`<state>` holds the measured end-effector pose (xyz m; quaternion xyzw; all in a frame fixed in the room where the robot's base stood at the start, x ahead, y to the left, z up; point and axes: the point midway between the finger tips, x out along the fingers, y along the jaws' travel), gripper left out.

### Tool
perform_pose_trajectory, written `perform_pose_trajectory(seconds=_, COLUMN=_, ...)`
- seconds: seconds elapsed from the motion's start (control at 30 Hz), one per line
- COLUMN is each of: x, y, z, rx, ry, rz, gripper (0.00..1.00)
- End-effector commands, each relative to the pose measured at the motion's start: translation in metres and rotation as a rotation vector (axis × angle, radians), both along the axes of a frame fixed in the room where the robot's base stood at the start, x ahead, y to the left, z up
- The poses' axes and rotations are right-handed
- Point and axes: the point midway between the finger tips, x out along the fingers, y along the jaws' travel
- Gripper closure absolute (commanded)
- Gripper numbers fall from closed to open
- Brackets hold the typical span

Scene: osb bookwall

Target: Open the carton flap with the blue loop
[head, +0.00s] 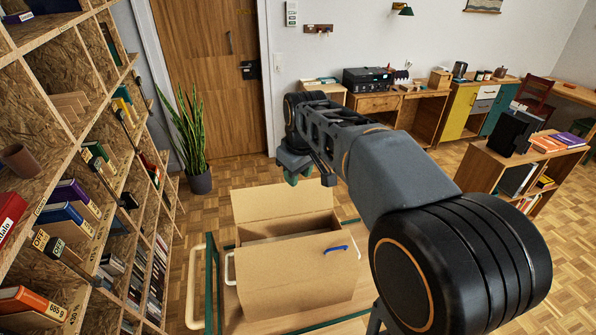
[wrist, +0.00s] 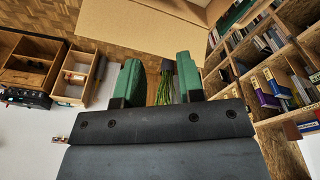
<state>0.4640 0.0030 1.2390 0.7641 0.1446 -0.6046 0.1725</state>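The brown carton (head: 262,226) stands on a green-framed cart in front of me in the head view. Its far flap (head: 280,203) stands up and open, with part of the inside showing. A broad near panel (head: 295,280) slopes toward me and carries the blue loop (head: 337,248) near its upper right edge. Whether this panel covers part of the opening is hard to tell. My gripper (head: 308,178) is above and beyond the carton, apart from the loop. In the wrist view, its green fingers (wrist: 158,82) are apart and empty, with carton cardboard (wrist: 140,24) past them.
A tall bookshelf (head: 85,170) fills the left side. A potted plant (head: 198,180) stands by the wooden door (head: 212,75). A low bookcase (head: 487,172) is at the right. Floor (head: 235,175) is clear between carton and door.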

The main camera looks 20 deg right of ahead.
Motion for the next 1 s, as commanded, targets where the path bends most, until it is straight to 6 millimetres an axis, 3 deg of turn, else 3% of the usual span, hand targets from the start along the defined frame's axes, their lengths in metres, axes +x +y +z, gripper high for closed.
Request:
perform_pose_trajectory(seconds=0.17, x=0.000, y=0.000, z=0.000, rx=0.000, ry=0.000, rz=-0.001, gripper=0.65)
perform_pose_trajectory(seconds=0.27, x=0.001, y=-0.011, z=-0.008, rx=0.000, ry=0.008, rz=-0.026, gripper=0.65)
perform_pose_trajectory(seconds=0.4, x=0.000, y=-0.061, z=-0.043, rx=-0.018, ry=0.088, rz=-0.073, gripper=0.65)
perform_pose_trajectory(seconds=0.5, x=-0.012, y=-0.085, z=-0.055, rx=-0.043, ry=0.185, rz=0.096, gripper=0.65)
perform_pose_trajectory(seconds=0.67, x=-0.030, y=-0.105, z=-0.064, rx=-0.045, ry=0.307, rz=0.421, gripper=0.65)
perform_pose_trajectory(seconds=0.8, x=-0.041, y=-0.108, z=-0.062, rx=-0.027, ry=0.368, rz=0.693, gripper=0.65)
perform_pose_trajectory(seconds=1.0, x=-0.051, y=-0.106, z=-0.058, rx=0.000, ry=0.400, rz=0.953, gripper=0.65)
